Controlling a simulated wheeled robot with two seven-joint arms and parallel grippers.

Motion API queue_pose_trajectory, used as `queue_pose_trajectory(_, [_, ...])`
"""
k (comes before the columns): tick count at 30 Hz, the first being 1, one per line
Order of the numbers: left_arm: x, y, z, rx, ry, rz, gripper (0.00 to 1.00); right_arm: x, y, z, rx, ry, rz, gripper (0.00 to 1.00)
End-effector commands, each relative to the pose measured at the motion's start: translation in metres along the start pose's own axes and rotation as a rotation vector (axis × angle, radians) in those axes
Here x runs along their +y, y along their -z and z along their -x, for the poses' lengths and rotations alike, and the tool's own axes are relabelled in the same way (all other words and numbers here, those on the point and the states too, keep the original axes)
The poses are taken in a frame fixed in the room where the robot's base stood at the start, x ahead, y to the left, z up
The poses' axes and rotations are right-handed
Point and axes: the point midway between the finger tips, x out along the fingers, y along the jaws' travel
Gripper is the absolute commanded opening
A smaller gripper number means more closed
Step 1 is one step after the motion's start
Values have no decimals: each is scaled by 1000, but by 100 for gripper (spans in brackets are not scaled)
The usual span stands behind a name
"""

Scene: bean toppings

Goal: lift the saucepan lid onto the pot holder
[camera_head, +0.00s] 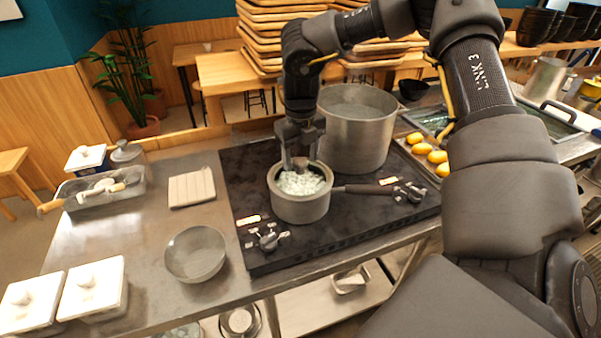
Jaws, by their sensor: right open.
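The saucepan (300,207) sits on the black stove, its dark handle (362,189) pointing right. White, speckled stuff shows inside its rim. I cannot clearly make out the saucepan lid; a small brown piece (300,163) at the fingertips may be its knob. My right gripper (299,160) points down from above, open, with its fingertips at the saucepan's top; the fingers hide part of the opening. The pot holder (191,187), a beige square, lies bare on the counter left of the stove. My left gripper is out of view.
A tall steel pot (357,125) stands close behind the saucepan. A tray of yellow items (429,152) is to the right. A grey bowl (195,253) and white lidded boxes (93,290) stand in front left.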

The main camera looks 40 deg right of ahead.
Motion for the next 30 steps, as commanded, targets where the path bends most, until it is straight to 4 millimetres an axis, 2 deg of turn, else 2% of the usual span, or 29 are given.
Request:
queue_pose_trajectory(5, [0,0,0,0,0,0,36,0,0,0,-1,0,0,59])
queue_pose_trajectory(19, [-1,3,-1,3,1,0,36,0,0,0,-1,0,0,0])
queue_pose_trajectory(30, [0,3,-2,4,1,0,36,0,-1,4,-4,0,1,0])
